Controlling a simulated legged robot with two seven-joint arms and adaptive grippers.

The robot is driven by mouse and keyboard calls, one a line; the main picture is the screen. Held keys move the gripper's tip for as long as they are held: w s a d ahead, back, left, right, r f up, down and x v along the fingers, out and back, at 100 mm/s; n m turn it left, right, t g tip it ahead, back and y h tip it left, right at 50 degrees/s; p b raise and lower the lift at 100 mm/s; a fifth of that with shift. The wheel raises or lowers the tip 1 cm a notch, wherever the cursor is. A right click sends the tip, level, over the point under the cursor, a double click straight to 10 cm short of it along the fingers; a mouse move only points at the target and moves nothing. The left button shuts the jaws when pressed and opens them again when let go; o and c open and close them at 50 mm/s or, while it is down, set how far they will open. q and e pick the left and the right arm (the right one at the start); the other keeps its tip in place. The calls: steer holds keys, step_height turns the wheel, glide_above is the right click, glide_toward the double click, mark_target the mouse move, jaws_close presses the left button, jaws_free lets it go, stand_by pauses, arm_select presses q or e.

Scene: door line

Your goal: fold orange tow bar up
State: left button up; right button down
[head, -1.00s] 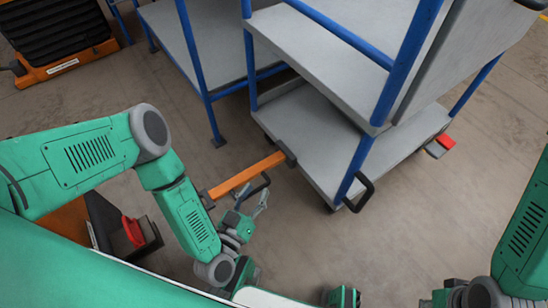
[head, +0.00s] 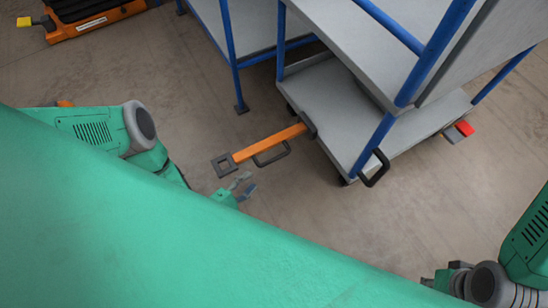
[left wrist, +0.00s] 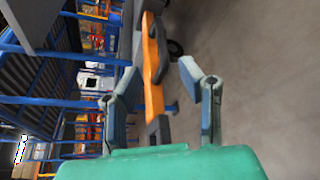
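The orange tow bar (head: 268,142) sticks out low from the cart's near lower end, slanting down-left. It has a dark square eye (head: 224,165) at its free end and a black loop handle (head: 272,156) on its side. My left gripper (head: 246,186) is just below the eye in the head view, apart from the bar in the picture; my green body hides most of that arm. In the left wrist view its fingers (left wrist: 160,78) are spread, with the tow bar (left wrist: 153,70) beyond, between them. My right gripper (head: 432,282) is small at lower right, its fingers unclear.
The grey cart (head: 355,115) with blue posts carries a black side handle (head: 377,170) and a red pedal (head: 465,128). Another blue-framed cart (head: 245,35) stands behind. An orange machine (head: 95,20) is at upper left. The floor around the bar is clear.

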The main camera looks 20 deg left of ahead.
mark_target(276, 158)
arm_select(q)
steer(key=shift+n, duration=0.3)
steer(key=b+x, duration=0.4)
steer(key=x, duration=0.9)
steer(key=shift+w+f, duration=0.25)
jaws_close()
